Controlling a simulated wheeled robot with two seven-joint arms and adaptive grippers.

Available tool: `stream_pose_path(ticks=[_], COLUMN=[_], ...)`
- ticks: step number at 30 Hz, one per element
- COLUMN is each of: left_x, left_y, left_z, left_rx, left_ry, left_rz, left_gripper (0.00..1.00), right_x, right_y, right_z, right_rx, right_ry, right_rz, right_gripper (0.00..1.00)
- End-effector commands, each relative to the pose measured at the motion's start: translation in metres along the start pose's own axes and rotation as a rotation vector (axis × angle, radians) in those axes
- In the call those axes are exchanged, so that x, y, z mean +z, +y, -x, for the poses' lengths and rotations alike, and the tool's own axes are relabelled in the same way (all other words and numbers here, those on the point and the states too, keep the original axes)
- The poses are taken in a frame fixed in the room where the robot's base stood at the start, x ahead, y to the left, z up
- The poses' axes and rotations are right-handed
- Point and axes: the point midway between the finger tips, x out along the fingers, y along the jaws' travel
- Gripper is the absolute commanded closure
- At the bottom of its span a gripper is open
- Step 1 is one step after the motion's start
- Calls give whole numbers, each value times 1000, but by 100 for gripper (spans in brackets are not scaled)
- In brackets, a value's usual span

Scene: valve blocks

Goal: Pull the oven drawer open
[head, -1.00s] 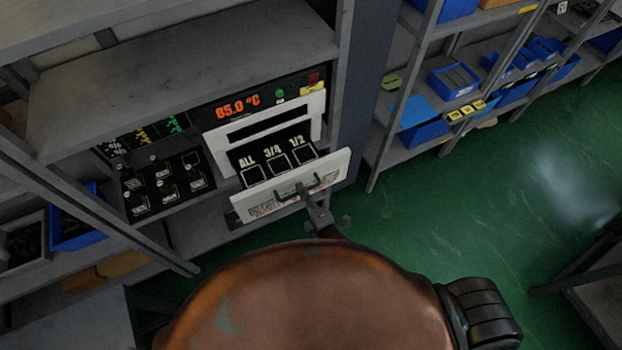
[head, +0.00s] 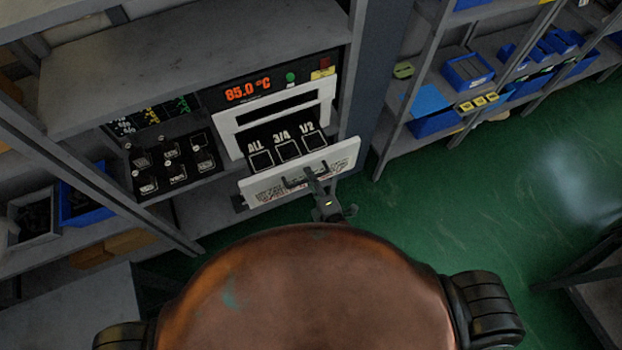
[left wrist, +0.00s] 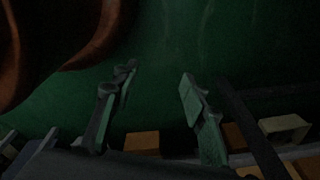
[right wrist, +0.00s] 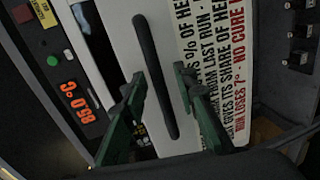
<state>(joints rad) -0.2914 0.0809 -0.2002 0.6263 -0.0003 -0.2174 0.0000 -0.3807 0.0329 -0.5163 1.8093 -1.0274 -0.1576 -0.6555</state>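The oven (head: 278,110) stands on a shelf and its display reads 85.0 °C. Its white-fronted drawer (head: 338,160) stands out from the oven, with slots marked ALL, 3/4 and 1/2 showing behind the front. The dark bar handle (right wrist: 152,60) is on the drawer front. My right gripper (right wrist: 160,80) has its fingers on either side of the handle, with gaps visible, so it looks open around the bar. It also shows at the handle in the head view (head: 318,182). My left gripper (left wrist: 158,75) is open and empty above the green floor.
A black switch panel (head: 170,165) sits left of the oven. A grey shelf post (head: 375,90) stands close to its right. Shelves with blue bins (head: 467,72) are farther right. The green floor (head: 480,190) at the right is open.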

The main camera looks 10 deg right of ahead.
Motion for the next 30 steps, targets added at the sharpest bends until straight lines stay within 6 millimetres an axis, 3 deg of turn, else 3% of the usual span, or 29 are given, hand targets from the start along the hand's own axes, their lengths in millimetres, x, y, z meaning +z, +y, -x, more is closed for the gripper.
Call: stream_pose_path(ticks=[1,5,18,24,30], left_x=[13,13,13,12,12], left_y=[-2,0,2,2,2], left_z=[1,1,0,0,0], left_rx=[-2,-1,1,2,2], left_ry=[-17,-17,-17,-17,-17], left_rz=[3,3,3,3,3], left_gripper=[60,60,60,60,60], right_x=[0,0,0,0,0], right_y=[0,-1,-1,0,0], right_z=[1,12,95,115,120], right_rx=[0,-2,-3,-1,0], right_ry=[0,0,-2,-2,0], right_rz=[0,0,-1,-1,0], right_gripper=[73,73,73,73,73])
